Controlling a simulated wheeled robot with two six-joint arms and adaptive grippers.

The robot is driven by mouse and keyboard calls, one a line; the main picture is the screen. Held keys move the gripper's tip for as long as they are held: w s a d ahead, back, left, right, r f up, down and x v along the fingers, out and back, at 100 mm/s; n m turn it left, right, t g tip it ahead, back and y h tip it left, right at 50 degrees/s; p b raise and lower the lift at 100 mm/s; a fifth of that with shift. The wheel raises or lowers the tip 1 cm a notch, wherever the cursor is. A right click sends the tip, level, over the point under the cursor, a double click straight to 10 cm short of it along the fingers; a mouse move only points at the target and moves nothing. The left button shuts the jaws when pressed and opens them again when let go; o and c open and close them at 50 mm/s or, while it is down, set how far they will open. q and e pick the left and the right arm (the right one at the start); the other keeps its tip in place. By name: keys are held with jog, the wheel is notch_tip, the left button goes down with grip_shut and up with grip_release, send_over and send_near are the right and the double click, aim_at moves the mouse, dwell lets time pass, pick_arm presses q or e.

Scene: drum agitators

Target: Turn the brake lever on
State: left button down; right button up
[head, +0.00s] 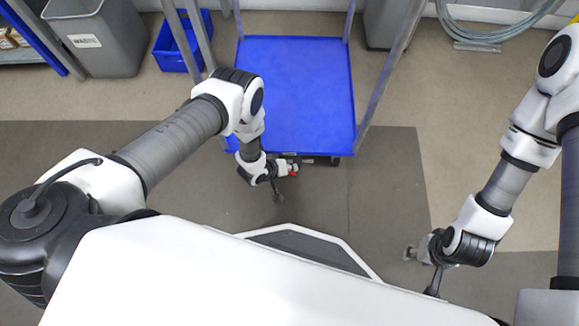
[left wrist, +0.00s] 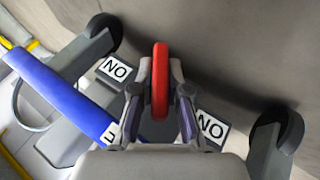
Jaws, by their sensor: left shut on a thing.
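The brake lever is red and is on the near edge of a blue platform cart (head: 297,90). A small part of the lever (head: 293,174) shows at my left gripper (head: 290,168) in the head view. In the left wrist view the red lever (left wrist: 160,82) stands between the two fingers of my left gripper (left wrist: 160,88), which is shut on it. The gripper hides the lever's base. My right gripper (head: 412,253) hangs over the floor at the right, far from the cart; its fingers are too small to read.
Black caster wheels (left wrist: 290,130) are under the cart. A grey waste bin (head: 100,38) and a blue crate (head: 180,45) stand at the back left. The floor right of the cart is clear.

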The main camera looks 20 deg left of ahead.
pick_arm(q)
jog(key=n+t+h+b, duration=0.1)
jog(key=h+b, duration=0.2)
jog(key=b, duration=0.1)
jog(key=t+h+b, duration=0.2)
jog(key=b, duration=0.3)
jog(key=n+t+h+b, duration=0.1)
jog(key=h+b, duration=0.2)
jog(key=b, duration=0.1)
jog(key=shift+f+n+h, duration=0.25)
jog(key=shift+n+h, duration=0.05)
jog(key=shift+w+r+t+h+b, duration=0.1)
jog(key=shift+r+t+h+b, duration=0.1)
jog(key=shift+t+h+b, duration=0.45)
jog(key=shift+r+n, duration=0.1)
jog(key=shift+n, duration=0.2)
jog(key=c, duration=1.2)
grip_release()
jog(key=shift+o, duration=0.2)
jog(key=v, duration=1.2)
